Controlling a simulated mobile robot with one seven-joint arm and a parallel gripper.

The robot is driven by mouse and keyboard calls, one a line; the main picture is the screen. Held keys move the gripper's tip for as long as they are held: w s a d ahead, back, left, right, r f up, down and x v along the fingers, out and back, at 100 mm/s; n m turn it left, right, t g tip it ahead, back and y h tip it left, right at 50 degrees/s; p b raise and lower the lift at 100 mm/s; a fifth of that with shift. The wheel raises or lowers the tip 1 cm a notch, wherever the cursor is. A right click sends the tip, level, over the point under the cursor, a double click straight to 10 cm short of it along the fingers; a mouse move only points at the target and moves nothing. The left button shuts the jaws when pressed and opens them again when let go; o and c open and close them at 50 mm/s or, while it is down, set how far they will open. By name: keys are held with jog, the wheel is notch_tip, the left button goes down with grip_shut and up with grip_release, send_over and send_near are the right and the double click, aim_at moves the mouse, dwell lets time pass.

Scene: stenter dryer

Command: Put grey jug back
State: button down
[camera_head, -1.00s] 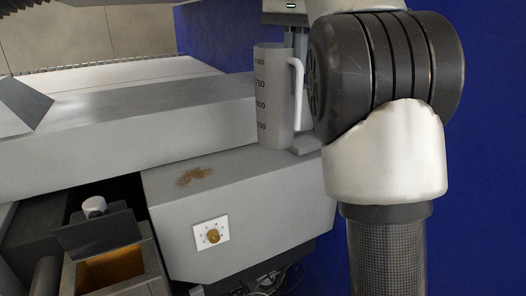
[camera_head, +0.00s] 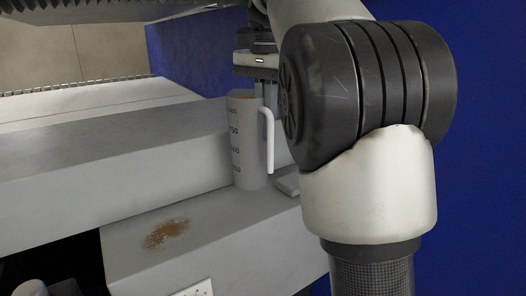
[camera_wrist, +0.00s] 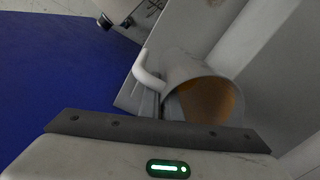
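The grey jug (camera_head: 246,145) stands upright on a grey machine ledge, with dark volume marks on its side and its pale handle (camera_head: 269,140) to the right. In the wrist view the jug (camera_wrist: 168,68) shows an orange-brown inside, with the handle at its left. My gripper (camera_head: 268,97) points down at the jug's handle side, its body above the rim. The fingers are mostly hidden behind the jug and handle, so their opening and any grip do not show.
A brown stain (camera_head: 165,233) lies on the ledge in front of the jug. A small grey block (camera_head: 287,184) sits right of its base. A raised grey machine body (camera_head: 100,165) runs behind and left. A blue wall (camera_head: 485,150) stands at the right.

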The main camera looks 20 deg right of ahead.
aim_at(265, 158)
jog(key=shift+f+b, duration=0.4)
jog(key=shift+f, duration=1.85)
jog(key=shift+f, duration=0.2)
jog(key=c, duration=2)
grip_release()
jog(key=shift+r, duration=0.1)
